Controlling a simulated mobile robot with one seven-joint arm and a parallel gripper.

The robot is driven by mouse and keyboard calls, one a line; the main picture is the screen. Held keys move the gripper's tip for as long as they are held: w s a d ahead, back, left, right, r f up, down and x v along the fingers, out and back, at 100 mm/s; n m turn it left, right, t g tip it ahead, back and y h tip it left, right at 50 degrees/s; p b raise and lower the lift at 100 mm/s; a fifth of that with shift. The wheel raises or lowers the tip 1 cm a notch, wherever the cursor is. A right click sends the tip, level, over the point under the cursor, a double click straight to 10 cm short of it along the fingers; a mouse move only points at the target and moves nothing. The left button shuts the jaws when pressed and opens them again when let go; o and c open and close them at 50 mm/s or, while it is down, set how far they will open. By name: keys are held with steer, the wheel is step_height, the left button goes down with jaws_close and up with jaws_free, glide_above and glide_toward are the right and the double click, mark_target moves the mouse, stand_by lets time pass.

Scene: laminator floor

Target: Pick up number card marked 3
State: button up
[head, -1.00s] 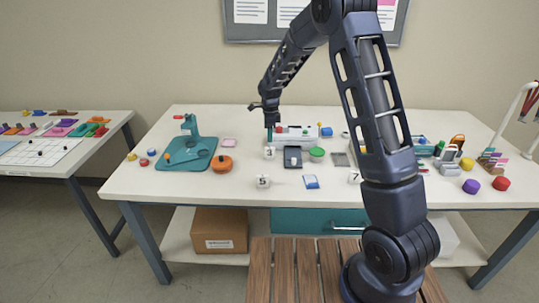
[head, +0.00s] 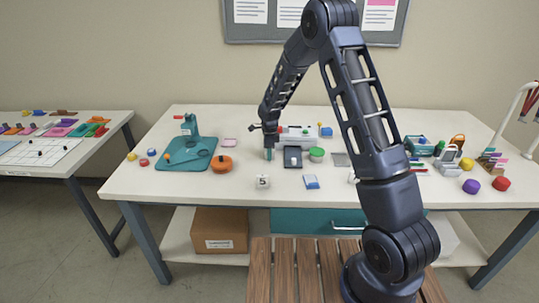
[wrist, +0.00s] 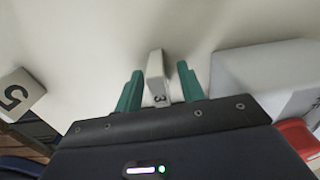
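The number card marked 3 (wrist: 156,72) is a small pale block. In the wrist view it stands between the two teal fingers of my gripper (wrist: 160,88), with a visible gap on each side. My gripper is open around it. In the head view my gripper (head: 268,155) is down near the table top and hides most or all of that card. The card marked 5 (head: 263,181) stands apart, nearer the table's front edge, and also shows at the left of the wrist view (wrist: 15,93).
A white machine (head: 298,134) stands just behind and right of my gripper, with a dark grey pad (head: 292,157) and green round container (head: 316,154) nearby. An orange round object (head: 221,164) and teal stand (head: 178,160) are to the left. The front strip is fairly clear.

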jaws_close()
steer(key=shift+r, duration=0.15)
